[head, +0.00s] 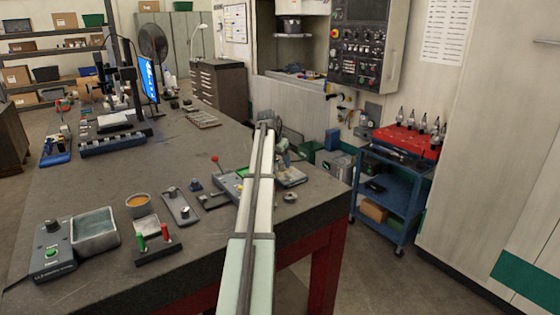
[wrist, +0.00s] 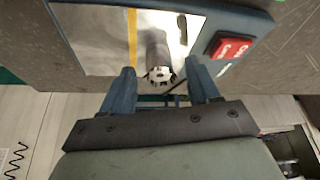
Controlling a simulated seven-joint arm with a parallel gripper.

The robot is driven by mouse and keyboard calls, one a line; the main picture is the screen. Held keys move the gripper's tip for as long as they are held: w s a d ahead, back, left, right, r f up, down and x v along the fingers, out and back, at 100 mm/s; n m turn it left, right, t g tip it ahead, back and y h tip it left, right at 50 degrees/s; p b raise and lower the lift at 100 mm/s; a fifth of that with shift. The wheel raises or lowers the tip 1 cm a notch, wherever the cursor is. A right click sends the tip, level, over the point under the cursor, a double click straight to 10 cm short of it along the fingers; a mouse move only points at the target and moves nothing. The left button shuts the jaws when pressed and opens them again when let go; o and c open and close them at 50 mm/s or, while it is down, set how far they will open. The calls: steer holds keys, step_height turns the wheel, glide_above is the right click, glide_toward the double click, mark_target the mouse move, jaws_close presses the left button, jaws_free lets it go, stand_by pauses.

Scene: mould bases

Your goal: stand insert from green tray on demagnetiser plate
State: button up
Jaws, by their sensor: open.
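The insert (wrist: 157,48), a dark cylinder with a pale toothed end, appears to stand upright on the shiny demagnetiser plate (wrist: 100,45) in the wrist view. The plate has a yellow stripe and a red switch (wrist: 230,46) beside it. My gripper (wrist: 161,80) is open, its two blue fingers apart on either side of the insert's toothed end, with gaps showing. In the head view my arm hides the gripper and insert. A small green surface (head: 242,172), perhaps the green tray, shows left of my arm, partly covered.
On the bench (head: 95,185) are a grey basin (head: 94,230), an orange-filled cup (head: 138,204) and a holder with green and red handles (head: 155,245). A blue trolley (head: 392,190) with a red top stands right of the bench. The bench's left middle is clear.

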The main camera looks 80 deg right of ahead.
steer(key=v, duration=1.3)
steer(key=shift+r, duration=0.45)
stand_by(0.7)
